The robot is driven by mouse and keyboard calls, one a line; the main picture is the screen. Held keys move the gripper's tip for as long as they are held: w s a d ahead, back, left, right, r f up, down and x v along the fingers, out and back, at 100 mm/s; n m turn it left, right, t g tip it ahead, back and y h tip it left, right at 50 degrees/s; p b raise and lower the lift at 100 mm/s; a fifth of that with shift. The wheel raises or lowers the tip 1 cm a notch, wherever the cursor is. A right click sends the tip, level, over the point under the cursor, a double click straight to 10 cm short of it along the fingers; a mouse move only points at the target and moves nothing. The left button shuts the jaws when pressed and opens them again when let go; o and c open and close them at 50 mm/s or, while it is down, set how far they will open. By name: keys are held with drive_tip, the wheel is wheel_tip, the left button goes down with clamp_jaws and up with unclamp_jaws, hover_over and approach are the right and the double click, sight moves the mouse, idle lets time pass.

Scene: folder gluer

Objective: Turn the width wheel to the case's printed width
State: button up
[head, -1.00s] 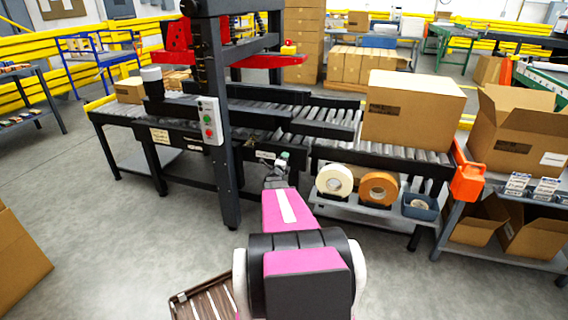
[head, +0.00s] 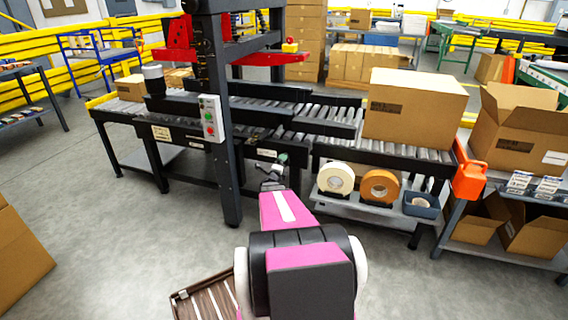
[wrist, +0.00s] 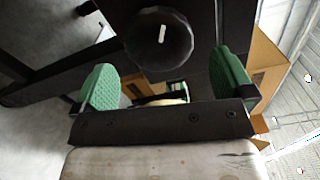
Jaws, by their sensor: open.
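The width wheel, a dark round knob (wrist: 150,52) with a white mark on its face, shows in the wrist view. My gripper (wrist: 164,76) is open, its green pads to either side of and just short of the wheel. I see no contact with it. In the head view my gripper (head: 272,182) is at the conveyor's front side, and the wheel is too small to make out there. The case, a closed cardboard box (head: 420,112), stands on the rollers to the right. Its side has dark print, too small to read.
The roller conveyor (head: 345,146) has a dark upright post with a button panel (head: 211,118) left of my gripper. A white tape roll (head: 336,180) and an orange one (head: 380,186) sit on a shelf below. Open floor lies at the left.

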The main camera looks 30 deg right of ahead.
drive_tip(key=v, duration=0.4)
drive_tip(key=shift+s+a, duration=0.1)
drive_tip(key=shift+a, duration=0.05)
drive_tip(key=w+a+r+n+y, duration=0.1)
drive_tip(key=a+n+y, duration=1.1)
drive_tip(key=a+n, duration=0.85)
drive_tip(key=s+a+r+n+g+y, duration=0.1)
drive_tip(key=s+a+r+n+g, duration=0.2)
drive_tip(key=s+a+n+g, duration=0.6)
drive_tip(key=s+a+g, duration=0.2)
drive_tip(key=s+a, duration=0.6)
drive_tip(key=s, duration=0.2)
drive_tip(key=shift+g+y, duration=0.3)
drive_tip(key=shift+g, duration=0.1)
drive_tip(key=shift+n, duration=0.25)
idle(0.3)
